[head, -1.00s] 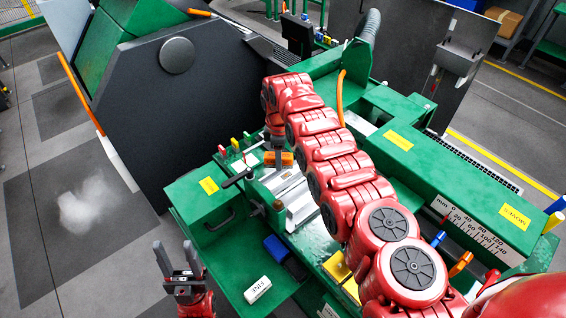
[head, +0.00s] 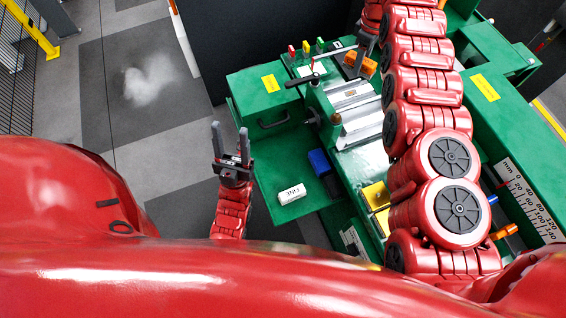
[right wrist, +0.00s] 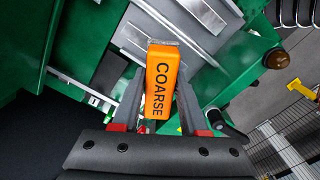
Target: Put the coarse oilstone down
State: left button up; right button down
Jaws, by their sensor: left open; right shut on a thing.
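The coarse oilstone (right wrist: 161,80) is an orange block marked COARSE, seen close in the right wrist view. My right gripper (right wrist: 159,98) is shut on it, with one finger along each side. In the head view the orange stone (head: 367,67) shows at the far end of the machine's pale metal bed (head: 357,105), partly hidden by my right gripper (head: 362,52). I cannot tell whether it touches the surface below. My left gripper (head: 230,142) is open and empty, fingers up, left of the green machine.
A white stone marked FINE (head: 292,194) lies on the green shelf (head: 275,165), beside a blue block (head: 319,161). A yellow block (head: 376,194) sits nearer my right arm. Small coloured handles (head: 306,47) stand at the machine's back left. Grey floor is open at left.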

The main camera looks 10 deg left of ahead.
aim_at(370, 60)
jog(key=shift+d+r, duration=0.25)
jog(key=shift+d, duration=0.05)
jog(key=shift+w+r+m, duration=0.1)
jog(key=shift+r+m, duration=0.1)
jog(key=shift+m, duration=0.2)
jog(key=shift+d+r, duration=0.15)
jog(key=shift+r, duration=0.1)
jog(key=shift+d+r+m+b, duration=0.2)
jog(key=shift+m+b, duration=0.15)
jog(key=shift+m, duration=0.15)
jog(key=shift+d+r+m, duration=0.25)
jog(key=shift+r+m, duration=0.05)
jog(key=shift+r, duration=0.05)
jog(key=shift+d+r+b, duration=0.15)
jog(key=shift+b, duration=0.15)
